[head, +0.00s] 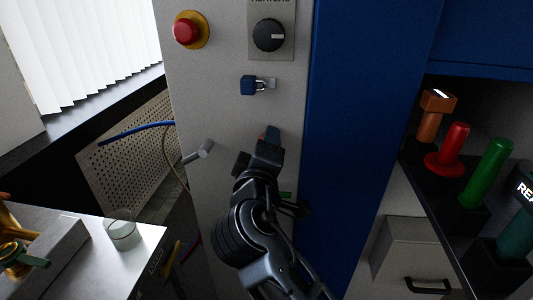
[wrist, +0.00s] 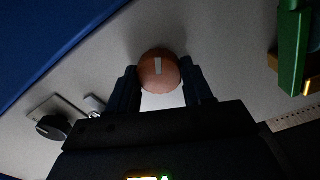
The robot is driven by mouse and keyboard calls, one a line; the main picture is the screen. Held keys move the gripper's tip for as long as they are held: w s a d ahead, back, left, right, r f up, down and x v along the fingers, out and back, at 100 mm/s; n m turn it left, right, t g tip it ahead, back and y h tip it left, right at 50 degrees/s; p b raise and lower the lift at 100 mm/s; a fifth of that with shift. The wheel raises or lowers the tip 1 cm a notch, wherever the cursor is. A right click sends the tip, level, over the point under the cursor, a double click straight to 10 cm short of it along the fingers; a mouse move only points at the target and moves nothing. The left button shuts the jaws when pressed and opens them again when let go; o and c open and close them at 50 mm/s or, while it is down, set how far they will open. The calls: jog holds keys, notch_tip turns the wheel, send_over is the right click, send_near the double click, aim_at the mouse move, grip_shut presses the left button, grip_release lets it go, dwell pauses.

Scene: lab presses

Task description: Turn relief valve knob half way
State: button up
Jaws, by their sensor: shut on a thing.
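The relief valve knob appears to be the round orange knob (wrist: 172,80) on the pale panel in the wrist view. A short white mark on its face runs nearly up and down in that picture. My gripper (wrist: 160,84) has one finger on each side of the knob and is shut on it. In the head view my gripper (head: 261,148) reaches the pale panel below the blue padlock (head: 248,85). It hides nearly all of the knob there; only a small orange edge shows.
Above the padlock are a black heater dial (head: 269,35) and a red emergency button (head: 186,30). A grey lever (head: 198,153) sticks out left of my gripper. A bench with a glass beaker (head: 122,233) stands lower left. A shelf with red (head: 453,140) and green (head: 489,168) handled items is at right.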

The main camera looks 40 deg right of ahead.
jog(key=shift+f, duration=0.1)
dwell(0.5)
jog(key=o, duration=1)
jog(key=shift+o, duration=0.2)
jog(key=v, duration=0.7)
jog(key=shift+s+a, duration=0.3)
jog(key=shift+s, duration=0.05)
